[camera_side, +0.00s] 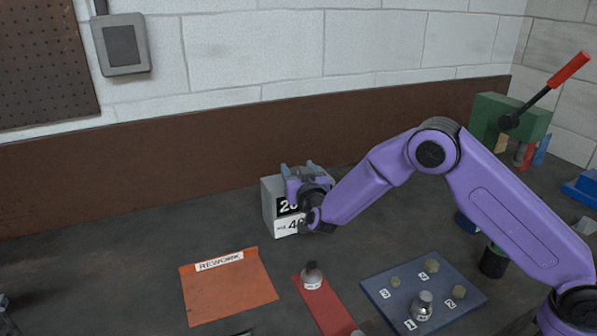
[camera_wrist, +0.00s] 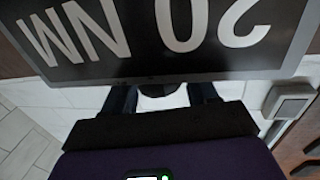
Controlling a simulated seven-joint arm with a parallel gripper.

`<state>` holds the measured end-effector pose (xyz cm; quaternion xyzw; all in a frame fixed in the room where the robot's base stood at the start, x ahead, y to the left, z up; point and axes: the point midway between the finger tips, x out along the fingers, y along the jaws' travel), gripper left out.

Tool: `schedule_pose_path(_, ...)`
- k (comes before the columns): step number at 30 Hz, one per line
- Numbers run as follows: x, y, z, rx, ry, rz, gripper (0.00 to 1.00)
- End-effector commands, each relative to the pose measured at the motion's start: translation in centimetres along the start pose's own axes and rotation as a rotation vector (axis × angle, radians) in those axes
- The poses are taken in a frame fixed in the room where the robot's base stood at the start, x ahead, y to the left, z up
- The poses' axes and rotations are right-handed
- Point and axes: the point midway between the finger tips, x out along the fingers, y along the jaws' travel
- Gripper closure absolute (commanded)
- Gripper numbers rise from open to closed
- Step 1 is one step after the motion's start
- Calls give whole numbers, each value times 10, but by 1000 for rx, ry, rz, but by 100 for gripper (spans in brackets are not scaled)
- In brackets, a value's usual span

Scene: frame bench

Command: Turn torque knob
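The grey torque box (camera_side: 269,205) stands on the bench by the back board, with black and white number labels on its front. In the wrist view its label (camera_wrist: 150,28) fills the top, upside down, and reads 20 NM. My gripper (camera_side: 299,172) is at the top of the box, with its two fingertips apart above the upper edge. In the wrist view my fingers run up behind the box's edge. A pale patch shows between them, and I cannot tell whether it is the torque knob or wall. The knob is not clearly seen, nor whether the fingers touch it.
An orange REWORK mat (camera_side: 230,290), a red strip (camera_side: 325,305) with a small metal part (camera_side: 312,275), and a blue numbered board (camera_side: 385,290) with several parts lie in front. A green press (camera_side: 510,120) with a red-handled lever stands at right. The bench left of the box is clear.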

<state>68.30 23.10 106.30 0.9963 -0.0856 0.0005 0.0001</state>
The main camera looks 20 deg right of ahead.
Motion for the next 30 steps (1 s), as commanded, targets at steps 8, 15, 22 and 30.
schedule_pose_path(8,0,0,0,0,0,0,29)
schedule_pose_path(15,-14,-1,0,0,-2,-1,29)
schedule_pose_path(22,-48,-1,0,-1,-1,-2,29)
schedule_pose_path(30,-73,0,0,0,0,0,29)
